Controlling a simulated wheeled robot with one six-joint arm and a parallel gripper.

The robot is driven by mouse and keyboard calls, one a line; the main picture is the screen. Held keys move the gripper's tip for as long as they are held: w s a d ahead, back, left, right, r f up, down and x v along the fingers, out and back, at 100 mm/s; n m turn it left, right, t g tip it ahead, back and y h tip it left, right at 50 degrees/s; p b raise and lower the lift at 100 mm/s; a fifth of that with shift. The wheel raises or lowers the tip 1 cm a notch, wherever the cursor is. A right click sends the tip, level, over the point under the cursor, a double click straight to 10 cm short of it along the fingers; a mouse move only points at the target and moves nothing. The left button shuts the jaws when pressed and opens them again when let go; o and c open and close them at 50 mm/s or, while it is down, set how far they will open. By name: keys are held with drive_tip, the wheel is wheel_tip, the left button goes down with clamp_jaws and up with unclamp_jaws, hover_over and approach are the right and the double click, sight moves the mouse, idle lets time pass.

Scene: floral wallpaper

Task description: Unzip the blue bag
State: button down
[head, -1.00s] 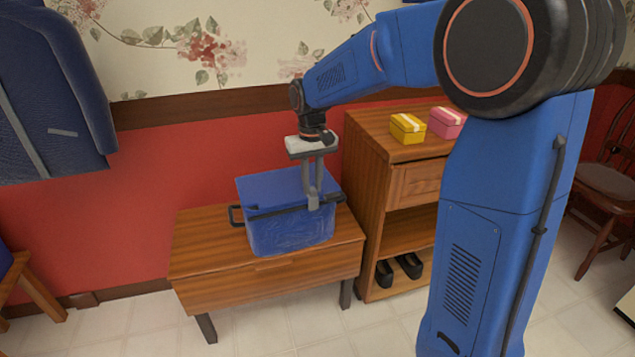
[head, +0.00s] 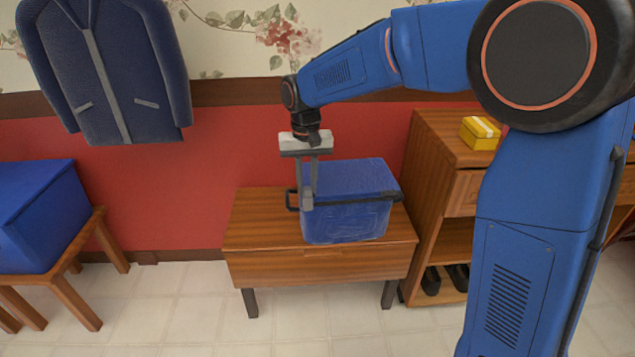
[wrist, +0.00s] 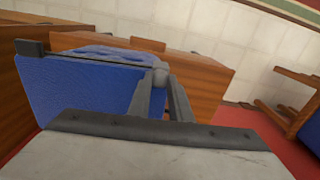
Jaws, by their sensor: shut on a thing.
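The blue bag (head: 345,222) stands upright on a low wooden cabinet, a dark zipper band running across its front near the top. It also shows in the wrist view (wrist: 80,90). My gripper (head: 307,203) points down at the bag's left front edge in the head view. In the wrist view its fingertips (wrist: 160,74) meet at one end of the dark zipper line. It is shut on the zipper pull, which the fingertips mostly hide. The bag's top looks closed.
The low wooden cabinet (head: 270,262) has bare top left of the bag. A taller cabinet (head: 440,150) with a yellow box (head: 480,133) stands close on the right. Another blue container (head: 40,215) sits on a stool at left. A jacket (head: 110,75) hangs above.

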drive_tip(key=shift+a, duration=0.1)
drive_tip(key=c, duration=1.6)
unclamp_jaws()
drive_tip(key=shift+r, duration=0.1)
wheel_tip(320, 180, up, 17)
drive_tip(key=shift+r, duration=0.1)
